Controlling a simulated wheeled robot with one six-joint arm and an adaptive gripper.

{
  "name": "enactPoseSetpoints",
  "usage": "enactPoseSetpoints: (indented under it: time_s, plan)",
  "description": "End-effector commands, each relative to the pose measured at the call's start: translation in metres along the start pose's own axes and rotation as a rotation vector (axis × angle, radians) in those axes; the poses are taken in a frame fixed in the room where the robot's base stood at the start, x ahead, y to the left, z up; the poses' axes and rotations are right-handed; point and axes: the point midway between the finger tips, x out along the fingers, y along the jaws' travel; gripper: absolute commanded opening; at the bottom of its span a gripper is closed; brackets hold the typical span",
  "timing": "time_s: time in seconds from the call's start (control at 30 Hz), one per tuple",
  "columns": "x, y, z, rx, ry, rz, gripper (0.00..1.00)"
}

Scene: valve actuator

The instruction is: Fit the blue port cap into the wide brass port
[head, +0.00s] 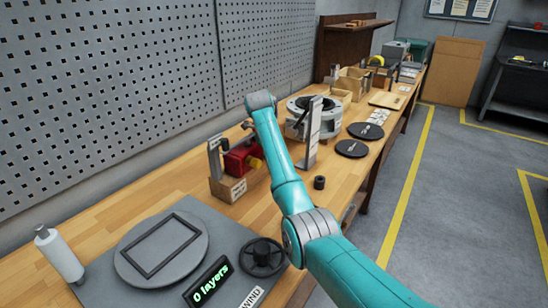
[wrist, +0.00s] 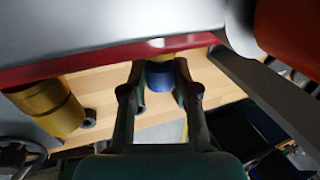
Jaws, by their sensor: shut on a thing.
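My gripper (wrist: 161,76) is shut on the blue port cap (wrist: 160,77), which sits between its two fingertips in the wrist view. A small yellow patch shows just beyond the cap, against the red edge of the actuator (wrist: 105,54). I cannot tell whether the cap touches it. A large stepped brass cylinder (wrist: 45,104) stands out from the actuator at the left, apart from the gripper. In the head view the red actuator (head: 238,160) carries a brass port (head: 256,163) on its right side. My gripper and the cap are hidden in the head view.
A turntable (head: 160,248) and a black handwheel (head: 262,256) lie nearer. Black discs (head: 352,148) lie farther right.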

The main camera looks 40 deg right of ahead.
Motion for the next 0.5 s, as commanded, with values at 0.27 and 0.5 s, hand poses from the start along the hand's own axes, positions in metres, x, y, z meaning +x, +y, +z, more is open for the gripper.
enactPoseSetpoints:
  time_s: [0.27, 0.5]
  plan:
    - [-0.0005, -0.0002, 0.0062, -0.001, -0.001, -0.001, 0.08]
    - [-0.0005, -0.0002, 0.0093, 0.000, -0.001, 0.000, 0.42]
